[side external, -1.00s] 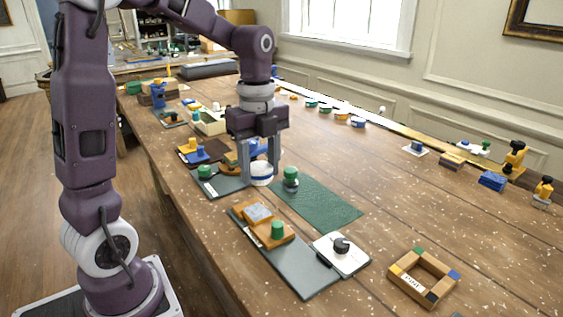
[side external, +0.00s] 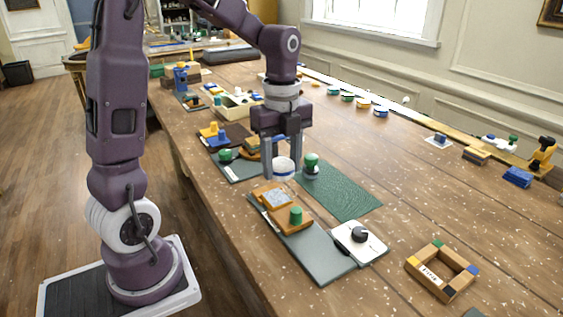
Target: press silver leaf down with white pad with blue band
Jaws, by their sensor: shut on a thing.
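The white pad with blue band (side external: 284,172) is between the fingers of my gripper (side external: 283,165), which is shut on it. The silver leaf (side external: 275,198) is a pale grey square on an orange-brown block (side external: 267,189). The block sits on the far end of a dark grey board (side external: 320,258). The pad is just behind the leaf in the picture, apart from it. I cannot tell the pad's exact height above the table. Part of the pad is hidden by the fingers.
A green-knobbed piece (side external: 311,164) stands right of the pad, by a green mat (side external: 345,193). A green peg (side external: 295,215) stands near the leaf. A white plate with a black knob (side external: 359,237) and a wooden frame (side external: 412,265) are at front right.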

